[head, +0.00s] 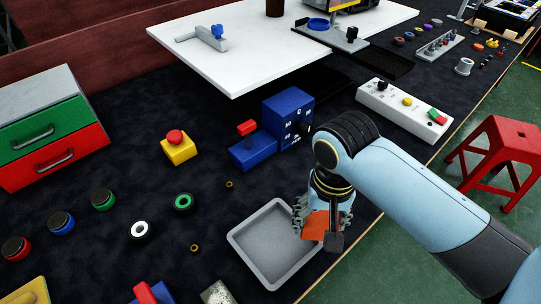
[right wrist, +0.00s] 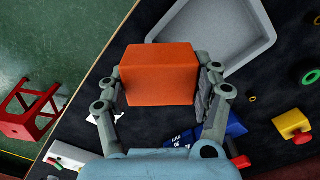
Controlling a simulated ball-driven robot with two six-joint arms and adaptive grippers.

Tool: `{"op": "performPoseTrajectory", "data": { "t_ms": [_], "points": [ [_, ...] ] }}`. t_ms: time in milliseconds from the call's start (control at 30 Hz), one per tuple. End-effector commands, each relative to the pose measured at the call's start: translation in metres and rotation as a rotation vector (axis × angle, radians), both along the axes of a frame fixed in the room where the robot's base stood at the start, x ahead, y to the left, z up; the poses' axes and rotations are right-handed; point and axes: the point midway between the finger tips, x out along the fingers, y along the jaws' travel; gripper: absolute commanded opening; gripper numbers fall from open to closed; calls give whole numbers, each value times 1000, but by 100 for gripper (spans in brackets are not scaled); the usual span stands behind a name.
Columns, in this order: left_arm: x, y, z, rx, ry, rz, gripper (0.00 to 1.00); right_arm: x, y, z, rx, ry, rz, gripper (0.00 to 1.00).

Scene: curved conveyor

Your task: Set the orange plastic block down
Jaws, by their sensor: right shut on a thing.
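The orange plastic block (right wrist: 158,76) is held between the two fingers of my right gripper (right wrist: 160,84) in the right wrist view. In the head view the block (head: 314,226) shows below my right gripper (head: 322,222), partly hidden by the fingers. My right gripper is shut on it, over the right side of a grey tray (head: 238,243). The height of the block above the tray or table is hard to tell. The tray looks empty where it shows. My left gripper is not in view.
A blue switch box (head: 287,117) and a white button panel (head: 404,107) stand behind. Green (head: 183,202) and white (head: 143,229) rings lie left of the tray. A yellow button box (head: 178,148) stands farther left. The table edge runs close on the right, with a red stool (head: 497,150) beyond.

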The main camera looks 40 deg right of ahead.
Motion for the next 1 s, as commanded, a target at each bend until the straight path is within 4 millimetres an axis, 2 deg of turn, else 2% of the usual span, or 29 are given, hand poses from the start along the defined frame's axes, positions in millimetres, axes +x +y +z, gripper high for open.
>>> {"op": "performPoseTrajectory", "data": {
  "t_ms": [33,167,367,467,600,767,1000],
  "points": [
    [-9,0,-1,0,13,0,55,10,12,-7,8,0,-2,31],
    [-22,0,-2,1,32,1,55,32,36,-27,5,0,1,31],
    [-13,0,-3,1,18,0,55,54,59,-47,1,0,1,31],
    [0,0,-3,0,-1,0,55,58,62,-51,-1,0,2,31],
    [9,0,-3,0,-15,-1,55,58,63,-70,-2,3,3,31],
    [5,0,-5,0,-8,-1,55,58,63,-89,-1,1,1,31],
    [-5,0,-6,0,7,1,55,58,63,-91,-1,-1,1,31]
  ]
}}
